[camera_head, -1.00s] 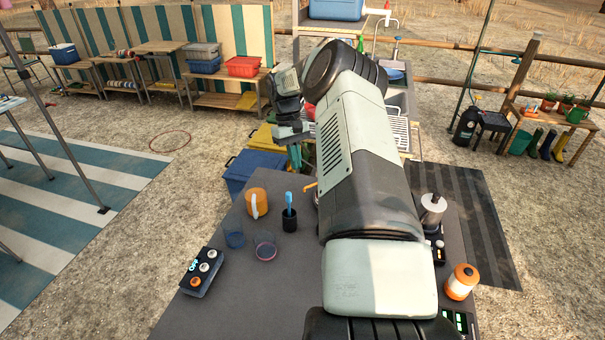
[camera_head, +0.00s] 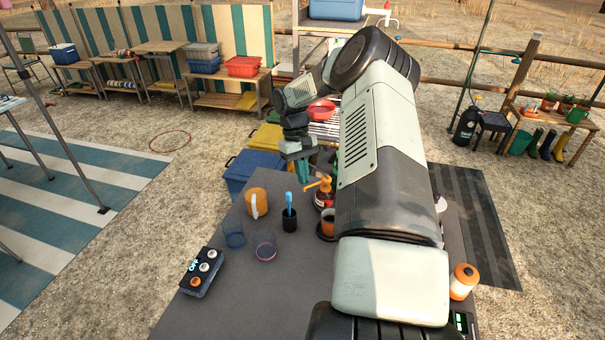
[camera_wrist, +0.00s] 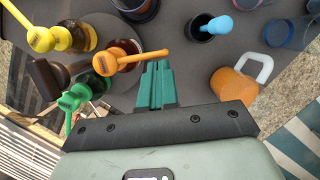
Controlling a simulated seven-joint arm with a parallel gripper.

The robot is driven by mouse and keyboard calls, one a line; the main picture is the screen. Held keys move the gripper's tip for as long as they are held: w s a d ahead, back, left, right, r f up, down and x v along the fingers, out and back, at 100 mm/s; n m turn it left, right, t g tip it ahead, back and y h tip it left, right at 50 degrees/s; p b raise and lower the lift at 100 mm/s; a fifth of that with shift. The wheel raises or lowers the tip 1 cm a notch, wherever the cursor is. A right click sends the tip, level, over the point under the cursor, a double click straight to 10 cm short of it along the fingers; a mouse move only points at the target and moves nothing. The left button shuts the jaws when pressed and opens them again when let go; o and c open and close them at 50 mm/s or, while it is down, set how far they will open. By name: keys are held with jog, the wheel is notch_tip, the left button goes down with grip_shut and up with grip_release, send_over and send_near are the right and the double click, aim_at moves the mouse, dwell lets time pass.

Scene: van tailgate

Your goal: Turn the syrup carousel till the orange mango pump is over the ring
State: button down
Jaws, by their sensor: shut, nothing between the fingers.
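The syrup carousel shows at the left of the wrist view, with a yellow pump (camera_wrist: 46,38), an orange pump (camera_wrist: 108,60) and a green pump (camera_wrist: 77,92) around a brown hub (camera_wrist: 46,76). The orange pump's spout points right, close to my gripper (camera_wrist: 157,66). My gripper's green fingers are shut and empty; I cannot tell whether they touch the spout. In the head view the orange pump (camera_head: 323,184) stands right of my gripper (camera_head: 302,177), and my arm hides much of the carousel. A dark round base under a brown-filled glass (camera_head: 328,222) may be the ring.
An orange mug (camera_head: 257,202), a dark cup with a blue-handled tool (camera_head: 290,220) and two clear glasses (camera_head: 234,236) (camera_head: 265,248) stand left on the grey table. A button box (camera_head: 200,272) sits at the front left. An orange-and-white jar (camera_head: 463,281) stands right of my arm.

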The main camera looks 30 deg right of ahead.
jog(key=shift+s, duration=0.1)
jog(key=shift+s+a+n, duration=0.1)
jog(key=shift+s+n, duration=0.15)
jog(key=shift+n, duration=0.05)
jog(key=shift+s+n, duration=0.35)
jog(key=shift+n, duration=0.05)
